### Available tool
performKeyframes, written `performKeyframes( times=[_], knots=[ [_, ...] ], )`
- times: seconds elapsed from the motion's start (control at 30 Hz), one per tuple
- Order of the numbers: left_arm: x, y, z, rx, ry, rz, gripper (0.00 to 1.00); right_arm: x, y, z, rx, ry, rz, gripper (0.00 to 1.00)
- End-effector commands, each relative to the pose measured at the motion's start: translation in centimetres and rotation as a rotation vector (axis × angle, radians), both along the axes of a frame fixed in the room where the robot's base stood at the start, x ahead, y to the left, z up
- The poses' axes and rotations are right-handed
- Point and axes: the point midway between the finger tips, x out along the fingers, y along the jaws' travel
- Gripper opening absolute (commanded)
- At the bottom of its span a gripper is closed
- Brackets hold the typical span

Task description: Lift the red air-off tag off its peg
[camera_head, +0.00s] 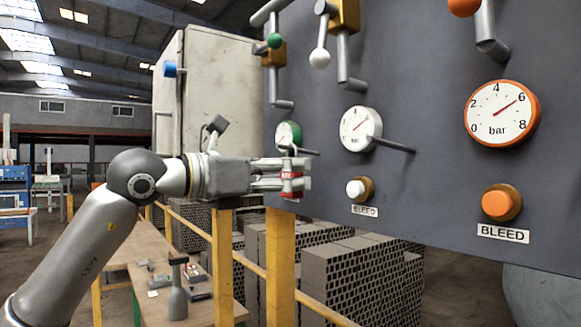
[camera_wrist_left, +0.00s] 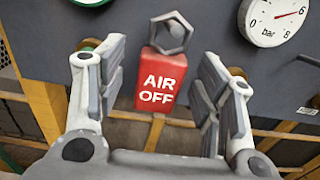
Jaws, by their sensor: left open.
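The red air-off tag (camera_wrist_left: 161,82) hangs in the left wrist view, its white words "AIR OFF" facing the camera. A grey peg with a hexagonal end (camera_wrist_left: 171,33) shows at its top. My left gripper (camera_wrist_left: 163,92) is open, with one finger on each side of the tag; gaps show between the tag and both fingers. In the head view my left gripper (camera_head: 300,177) reaches in from the left in front of the panel, and the red tag (camera_head: 291,185) shows partly behind its fingers. My right gripper is in neither view.
The dark panel (camera_head: 430,190) carries a white gauge (camera_head: 360,128), an orange-rimmed gauge (camera_head: 502,113), a green-rimmed gauge (camera_head: 288,135) and bleed buttons. A bare peg (camera_head: 393,145) juts out to the right. Yellow rails (camera_head: 280,265), a bench (camera_head: 146,262) and brick stacks (camera_head: 368,272) lie below.

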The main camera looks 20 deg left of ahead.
Motion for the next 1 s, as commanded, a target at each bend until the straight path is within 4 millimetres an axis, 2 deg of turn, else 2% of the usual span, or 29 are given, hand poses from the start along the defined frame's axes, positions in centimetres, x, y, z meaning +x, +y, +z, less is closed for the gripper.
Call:
performKeyframes(
  times=[0.03,0.13,0.4,0.77,1.0],
  knots=[
    [0.63,-0.53,0.31,0.000,0.003,-0.002,0.61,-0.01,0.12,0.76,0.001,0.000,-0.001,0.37],
    [1.28,-1.05,0.17,0.001,0.001,-0.001,0.61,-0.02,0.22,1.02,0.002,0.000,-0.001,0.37],
    [1.46,-1.15,-0.04,0.000,0.000,0.000,0.59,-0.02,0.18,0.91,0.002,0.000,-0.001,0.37],
    [1.45,-1.14,-0.02,0.000,0.000,-0.001,0.14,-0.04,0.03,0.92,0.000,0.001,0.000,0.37],
    [1.44,-1.13,0.00,-0.001,-0.001,-0.001,0.14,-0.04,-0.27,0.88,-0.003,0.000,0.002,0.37]
  ],
)
